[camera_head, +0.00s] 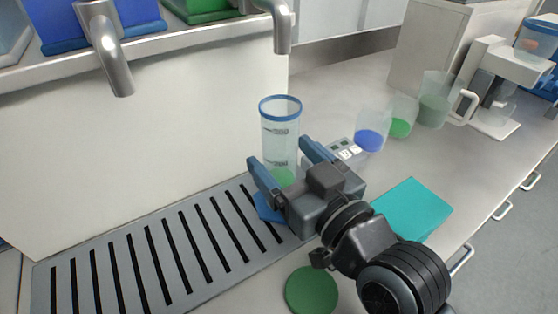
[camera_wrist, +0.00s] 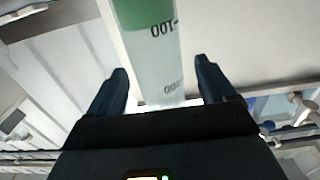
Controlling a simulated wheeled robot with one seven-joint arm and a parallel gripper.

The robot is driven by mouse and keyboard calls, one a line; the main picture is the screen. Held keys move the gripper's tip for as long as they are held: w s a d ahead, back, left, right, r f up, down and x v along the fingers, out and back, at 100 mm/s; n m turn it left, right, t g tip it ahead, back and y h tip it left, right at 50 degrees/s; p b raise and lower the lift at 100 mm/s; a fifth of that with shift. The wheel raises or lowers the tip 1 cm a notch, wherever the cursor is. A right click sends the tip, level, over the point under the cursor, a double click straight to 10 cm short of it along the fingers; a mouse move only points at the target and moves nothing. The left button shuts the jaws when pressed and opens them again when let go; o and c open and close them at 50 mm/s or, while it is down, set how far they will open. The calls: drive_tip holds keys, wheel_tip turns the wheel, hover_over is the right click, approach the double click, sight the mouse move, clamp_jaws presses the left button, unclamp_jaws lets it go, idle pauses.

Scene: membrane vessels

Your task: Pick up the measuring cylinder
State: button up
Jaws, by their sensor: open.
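The measuring cylinder (camera_head: 281,118) is tall and clear with a blue rim, dark markings and green at the bottom. It stands upright at the right end of the slotted drain grate. Its lower part is partly hidden by my gripper. A blue piece, possibly its foot, shows below. My gripper (camera_head: 279,153) is open, with one blue finger on each side of the cylinder in the head view. In the wrist view the cylinder (camera_wrist: 152,60) appears upside down between the two spread fingers (camera_wrist: 161,72). Whether a finger touches it is unclear.
Metal spouts (camera_head: 282,28) hang above and behind the cylinder. The drain grate (camera_head: 150,250) lies to the left. Beakers with blue (camera_head: 370,138) and green (camera_head: 402,118) contents stand behind right. A teal block (camera_head: 412,205) and a green disc (camera_head: 312,290) lie near my arm.

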drive_tip(key=shift+x, duration=1.9)
drive_tip(key=shift+c, duration=0.4)
drive_tip(key=c, duration=1.2)
drive_tip(key=shift+r, duration=0.1)
drive_tip(key=shift+r, duration=0.1)
